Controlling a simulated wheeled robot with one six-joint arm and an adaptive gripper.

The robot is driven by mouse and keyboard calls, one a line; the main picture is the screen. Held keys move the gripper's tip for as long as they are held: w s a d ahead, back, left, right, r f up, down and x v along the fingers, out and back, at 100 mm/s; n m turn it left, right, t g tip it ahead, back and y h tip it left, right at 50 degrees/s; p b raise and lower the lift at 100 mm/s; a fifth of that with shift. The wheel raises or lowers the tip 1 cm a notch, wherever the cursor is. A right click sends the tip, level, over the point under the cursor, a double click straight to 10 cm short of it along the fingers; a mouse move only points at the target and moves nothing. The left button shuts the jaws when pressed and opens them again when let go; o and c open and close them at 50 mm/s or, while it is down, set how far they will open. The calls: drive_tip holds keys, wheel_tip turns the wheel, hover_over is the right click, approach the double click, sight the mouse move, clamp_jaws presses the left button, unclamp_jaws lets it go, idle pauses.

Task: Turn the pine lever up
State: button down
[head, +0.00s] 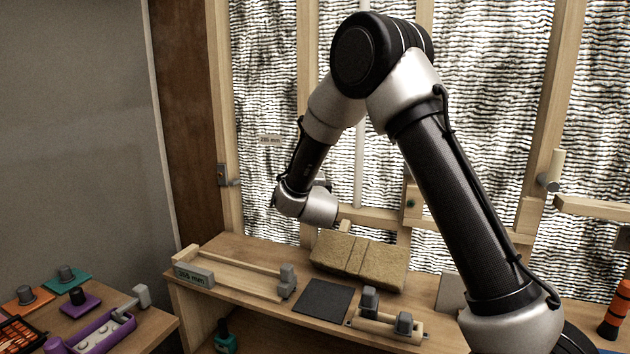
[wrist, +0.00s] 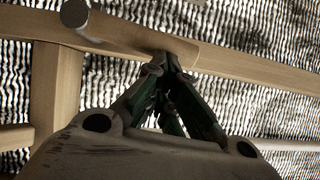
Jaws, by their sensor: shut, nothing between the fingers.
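In the wrist view a pale wooden bar with a rounded end, which looks like the pine lever (wrist: 130,36), runs across the top, sloping down to the right. My gripper (wrist: 163,62) is shut and empty. Its fingertips overlap the underside of the bar near its rounded end; I cannot tell whether they touch. In the head view my wrist is in front of the wall, left of centre, and hides my fingers. I cannot pick out this bar for certain there.
A grey round peg (wrist: 75,13) stands out near the bar's left part. A wooden upright (wrist: 55,92) is at left. In the head view the bench (head: 235,258) below holds a tan block (head: 358,260), a dark pad (head: 322,299) and a roller fixture (head: 385,321).

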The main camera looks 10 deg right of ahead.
drive_tip(key=shift+w+a+r, duration=0.2)
drive_tip(key=shift+a, duration=0.05)
idle(0.4)
